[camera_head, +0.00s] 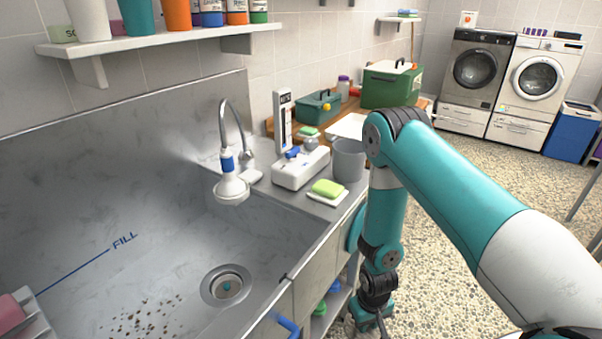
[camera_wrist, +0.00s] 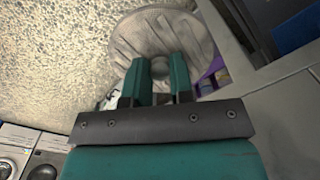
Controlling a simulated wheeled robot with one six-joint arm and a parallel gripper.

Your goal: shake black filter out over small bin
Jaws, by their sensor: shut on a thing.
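My gripper (camera_wrist: 164,85) shows in the wrist view with its two teal fingers closed around the small central part of a wide round thing. This appears to be the filter (camera_wrist: 165,38); its face looks grey and dusty rather than black, and its far rim reaches the top of the picture. In the head view my gripper (camera_head: 371,323) hangs low beside the counter at the bottom edge, and the filter is not visible there. I cannot make out a small bin under the filter. A grey open-topped container (camera_head: 349,160) stands on the counter.
The steel sink (camera_head: 160,260) and counter lie left of my arm, with a lower shelf (camera_head: 335,310) under the counter close to my gripper. A purple thing (camera_wrist: 212,80) shows beside the filter. Speckled floor (camera_head: 480,180) is open to the right, towards the washing machines (camera_head: 538,82).

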